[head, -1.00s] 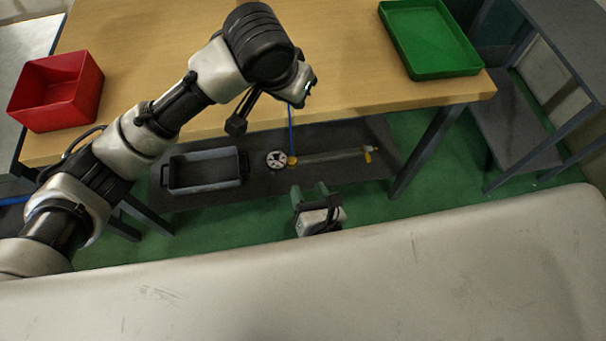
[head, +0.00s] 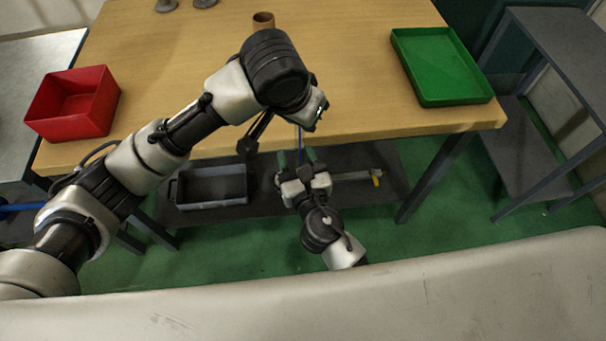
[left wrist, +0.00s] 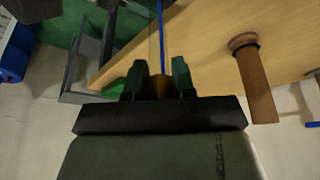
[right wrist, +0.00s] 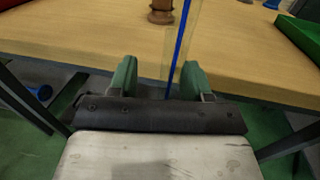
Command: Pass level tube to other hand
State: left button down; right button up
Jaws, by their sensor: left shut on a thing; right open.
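The level tube (head: 299,138) is a slim clear tube with a blue line inside. My left gripper (head: 316,110) is shut on it above the table's front edge, and the tube hangs down from it, close to upright. In the left wrist view the fingers (left wrist: 159,82) close on a brownish end piece, with the blue line (left wrist: 161,28) running away from it. My right gripper (head: 295,157) is open, below the left one. In the right wrist view the tube (right wrist: 178,48) stands between the open fingers (right wrist: 158,80), nearer the right-hand finger. Its lower end is hidden.
A wooden table (head: 370,95) carries a red bin (head: 73,118), a green tray (head: 440,65) and a brown cup-like piece (head: 263,20). Below, a dark shelf holds a grey crate (head: 212,186) and a lying rod with a yellow fitting (head: 376,178). A grey rack (head: 535,120) stands right.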

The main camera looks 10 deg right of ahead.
jog(key=shift+w+a, duration=0.15)
jog(key=shift+w, duration=0.8)
grip_shut()
pick_arm(q)
jog(key=c, duration=0.8)
grip_release()
jog(key=shift+c, duration=0.2)
